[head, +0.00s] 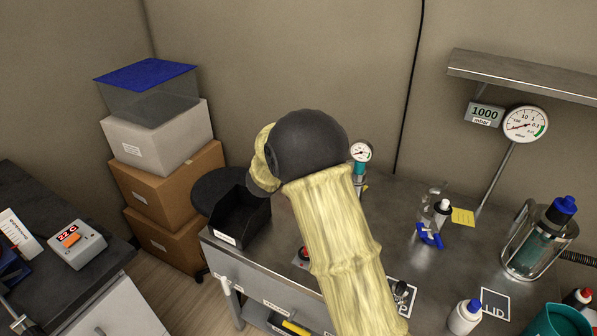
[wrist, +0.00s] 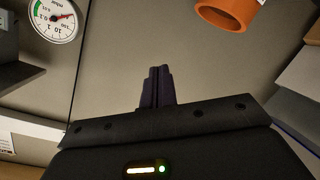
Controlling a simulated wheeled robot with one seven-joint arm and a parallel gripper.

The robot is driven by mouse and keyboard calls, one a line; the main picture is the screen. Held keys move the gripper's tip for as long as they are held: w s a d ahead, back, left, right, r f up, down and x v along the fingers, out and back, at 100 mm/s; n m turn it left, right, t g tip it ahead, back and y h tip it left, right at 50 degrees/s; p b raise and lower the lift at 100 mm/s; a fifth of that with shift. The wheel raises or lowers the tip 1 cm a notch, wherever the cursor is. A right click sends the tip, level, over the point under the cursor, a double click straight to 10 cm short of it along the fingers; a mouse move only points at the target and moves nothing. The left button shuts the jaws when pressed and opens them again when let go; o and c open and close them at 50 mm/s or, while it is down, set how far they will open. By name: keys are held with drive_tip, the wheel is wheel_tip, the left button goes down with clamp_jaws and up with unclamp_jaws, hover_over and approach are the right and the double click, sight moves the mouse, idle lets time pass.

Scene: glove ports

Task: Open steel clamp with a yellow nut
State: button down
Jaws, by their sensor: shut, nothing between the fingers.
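My gripper (wrist: 158,82) shows in the wrist view with its two dark fingers together and nothing between them. It points at a plain wall, with no clamp near the fingertips. In the head view my yellow-sleeved arm crosses the middle of the bench and hides what is behind it; the gripper itself cannot be made out there. I cannot identify a steel clamp with a yellow nut in either view. A small yellow bit (head: 365,188) shows beside my arm, below a small gauge (head: 360,152), but it is too small to tell what it is.
The steel bench (head: 400,215) carries a black bin (head: 240,215), a blue-handled valve (head: 430,235), a caged vessel (head: 535,240) and bottles at right. A shelf (head: 530,78) and large gauge (head: 525,124) are at upper right. An orange cylinder (wrist: 232,12) shows in the wrist view.

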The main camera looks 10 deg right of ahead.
drive_tip(key=s+d+f+g+y, duration=0.1)
drive_tip(key=s+f+g+y, duration=0.1)
drive_tip(key=s, duration=0.9)
drive_tip(key=s+d+f+g+y, duration=0.1)
drive_tip(key=s+f+g+y, duration=0.1)
drive_tip(key=s, duration=1)
drive_tip(key=s+d+f+m+g+y, duration=0.1)
drive_tip(key=s+g+y, duration=0.3)
drive_tip(key=s, duration=0.8)
drive_tip(key=shift+s+f+g+y, duration=0.15)
drive_tip(key=shift+f+g+y, duration=0.15)
drive_tip(key=shift+f+g, duration=0.6)
drive_tip(key=shift+d+r, duration=0.1)
drive_tip(key=shift+r, duration=0.15)
